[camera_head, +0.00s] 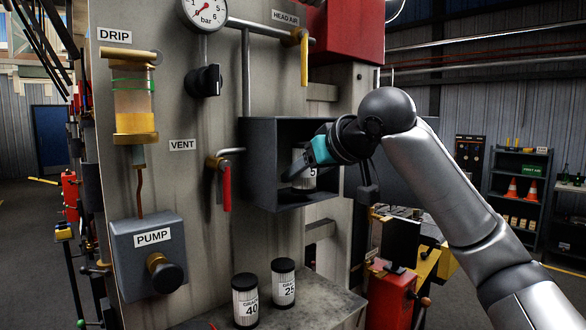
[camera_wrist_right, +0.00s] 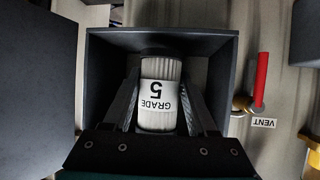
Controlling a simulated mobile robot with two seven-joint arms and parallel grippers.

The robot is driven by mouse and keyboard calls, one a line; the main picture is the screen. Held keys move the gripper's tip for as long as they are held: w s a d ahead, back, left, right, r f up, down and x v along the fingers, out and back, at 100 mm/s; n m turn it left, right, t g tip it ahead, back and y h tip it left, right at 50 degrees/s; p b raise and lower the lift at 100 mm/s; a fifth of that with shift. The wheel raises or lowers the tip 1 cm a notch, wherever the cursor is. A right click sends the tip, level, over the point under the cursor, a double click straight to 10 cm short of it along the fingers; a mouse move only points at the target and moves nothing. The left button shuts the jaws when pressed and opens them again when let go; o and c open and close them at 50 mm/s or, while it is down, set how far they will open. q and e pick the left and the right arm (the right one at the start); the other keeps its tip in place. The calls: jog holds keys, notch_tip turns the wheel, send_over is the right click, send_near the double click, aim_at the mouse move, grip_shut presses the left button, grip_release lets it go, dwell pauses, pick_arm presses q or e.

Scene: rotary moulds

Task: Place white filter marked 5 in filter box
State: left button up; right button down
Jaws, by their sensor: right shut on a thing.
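The white filter marked 5 (camera_wrist_right: 160,92) is inside the dark grey open-fronted filter box (camera_head: 258,142), on the panel in the head view. It also shows in the head view (camera_head: 304,177), partly hidden by my right gripper. In the wrist view its label reads GRADE 5, upside down, and it sits between the box walls. My right gripper (camera_wrist_right: 160,112) has its two fingers on either side of the filter and is shut on it. It reaches into the box from the right in the head view (camera_head: 302,170). My left gripper is not in view.
Two filters, marked 40 (camera_head: 246,302) and 25 (camera_head: 283,285), stand on a grey ledge (camera_head: 310,300) below the box. A red-handled vent valve (camera_head: 226,188) is left of the box. A pump block (camera_head: 148,258) and a drip cup (camera_head: 133,105) are further left.

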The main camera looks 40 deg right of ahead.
aim_at(293, 196)
jog(key=w, duration=0.1)
jog(key=w+p, duration=0.1)
jog(key=w, duration=0.2)
jog(key=shift+w+d+f, duration=0.1)
jog(key=shift+d+f, duration=0.15)
jog(key=shift+f, duration=0.5)
jog(key=shift+f, duration=0.15)
jog(key=shift+c, duration=1)
grip_release()
